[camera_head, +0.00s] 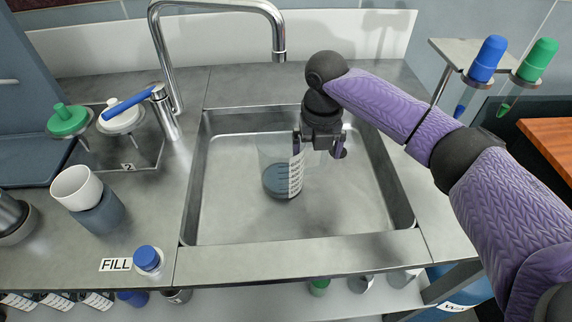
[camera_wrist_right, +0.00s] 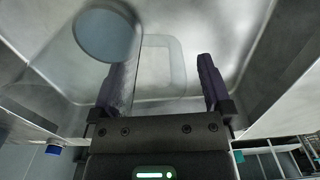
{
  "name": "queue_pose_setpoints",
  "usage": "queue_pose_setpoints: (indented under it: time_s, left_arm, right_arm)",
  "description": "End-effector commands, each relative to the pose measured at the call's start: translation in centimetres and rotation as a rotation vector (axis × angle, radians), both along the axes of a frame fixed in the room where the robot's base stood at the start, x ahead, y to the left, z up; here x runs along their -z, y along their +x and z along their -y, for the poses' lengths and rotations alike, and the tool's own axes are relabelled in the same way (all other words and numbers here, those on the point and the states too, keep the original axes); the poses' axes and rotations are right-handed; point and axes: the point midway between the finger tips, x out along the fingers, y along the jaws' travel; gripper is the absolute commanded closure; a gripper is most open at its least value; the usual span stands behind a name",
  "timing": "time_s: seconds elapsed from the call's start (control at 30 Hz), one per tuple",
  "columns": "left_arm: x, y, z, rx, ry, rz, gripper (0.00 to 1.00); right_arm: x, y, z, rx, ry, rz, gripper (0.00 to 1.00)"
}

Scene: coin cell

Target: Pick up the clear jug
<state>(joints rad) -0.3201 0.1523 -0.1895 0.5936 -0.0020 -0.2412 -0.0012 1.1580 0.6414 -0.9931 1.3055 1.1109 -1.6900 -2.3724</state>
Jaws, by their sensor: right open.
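The clear jug (camera_head: 270,160) stands upright in the sink, left of its middle. It has a white printed scale on its side and dark bluish liquid at the bottom. My right gripper (camera_head: 318,148) is open at the jug's right side, high on it. In the right wrist view the jug (camera_wrist_right: 60,72) is at the left, and its clear handle (camera_wrist_right: 178,68) shows between the two spread fingers. The left finger overlaps the jug's wall in that view; whether it touches is unclear. My left gripper is not in view.
The steel sink (camera_head: 230,225) has free floor around the jug. A tall faucet (camera_head: 165,60) stands behind it. At left are a white cup (camera_head: 76,188), a blue-capped bottle (camera_head: 147,258) and a FILL label (camera_head: 115,265). Tubes with blue (camera_head: 488,58) and green (camera_head: 538,60) caps hang at right.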

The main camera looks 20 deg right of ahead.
Motion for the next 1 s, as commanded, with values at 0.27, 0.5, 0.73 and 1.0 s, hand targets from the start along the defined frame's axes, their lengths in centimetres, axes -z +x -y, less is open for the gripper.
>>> queue_pose_setpoints:
  time_s: [0.27, 0.5, 0.73, 1.0]
  left_arm:
    - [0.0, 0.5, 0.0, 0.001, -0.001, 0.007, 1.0]
    - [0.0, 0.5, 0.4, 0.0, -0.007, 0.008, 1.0]
    - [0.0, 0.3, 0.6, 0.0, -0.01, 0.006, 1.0]
    - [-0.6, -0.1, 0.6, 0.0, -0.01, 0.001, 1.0]
  right_arm:
    - [-0.1, 0.0, 0.0, 0.0, 0.0, 0.0, 0.4]
    - [-0.1, 0.0, 0.0, 0.0, 0.0, 0.0, 0.91]
    - [-0.2, 0.0, 0.0, 0.0, 0.001, 0.001, 1.0]
    - [-1.4, 0.0, 0.0, 0.0, 0.0, 0.002, 1.0]
